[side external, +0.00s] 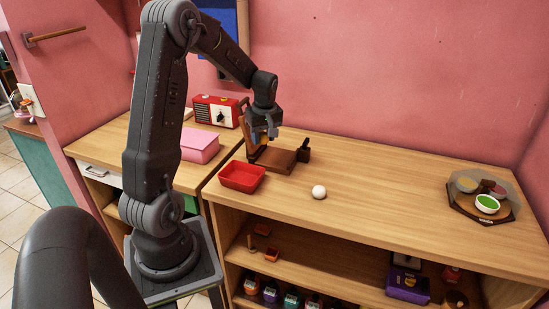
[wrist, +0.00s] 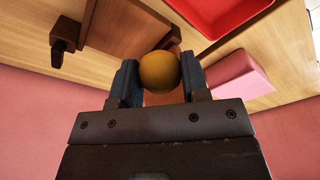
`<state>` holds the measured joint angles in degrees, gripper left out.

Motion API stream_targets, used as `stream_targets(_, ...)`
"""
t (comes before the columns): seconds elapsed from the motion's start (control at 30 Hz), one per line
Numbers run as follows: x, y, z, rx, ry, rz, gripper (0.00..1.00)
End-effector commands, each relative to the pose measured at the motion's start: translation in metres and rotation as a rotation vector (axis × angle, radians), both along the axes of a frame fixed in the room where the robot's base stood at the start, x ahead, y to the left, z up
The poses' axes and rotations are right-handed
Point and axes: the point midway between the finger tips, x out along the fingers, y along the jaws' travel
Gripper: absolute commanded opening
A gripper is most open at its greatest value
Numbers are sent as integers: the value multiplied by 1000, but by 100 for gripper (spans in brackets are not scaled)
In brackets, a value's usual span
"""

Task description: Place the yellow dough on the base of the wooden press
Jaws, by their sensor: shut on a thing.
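My gripper (wrist: 160,78) is shut on the yellow dough (wrist: 159,72), a round ochre ball between its two fingers in the wrist view. In the side view my gripper (side external: 263,132) hangs over the left part of the wooden press, and the dough is hard to make out there. The brown wooden press (side external: 275,161) stands open on the counter, with its flat base showing and a dark handle block at the right end. The base also shows in the wrist view (wrist: 118,28), beyond the dough. The dough appears above the press; the exact gap cannot be told.
A red tray (side external: 242,177) stands in front of the press. A white ball (side external: 319,192) lies to its right. A pink box (side external: 200,146) and a red radio (side external: 216,111) are at left. A tray with bowls (side external: 484,199) is far right.

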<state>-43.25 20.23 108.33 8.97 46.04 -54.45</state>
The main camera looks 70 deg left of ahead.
Motion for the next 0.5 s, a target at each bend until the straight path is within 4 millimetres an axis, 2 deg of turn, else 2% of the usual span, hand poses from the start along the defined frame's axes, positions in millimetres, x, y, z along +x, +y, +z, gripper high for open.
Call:
stream_targets(0.03, 14, 9, 0, 0, -1, -7, 19)
stream_targets(0.2, 46, 31, 3, -1, -1, -22, 19)
stream_targets(0.37, 62, 41, 4, -3, -2, -30, 19)
stream_targets(0.5, 66, 43, -13, -6, 1, -32, 19)
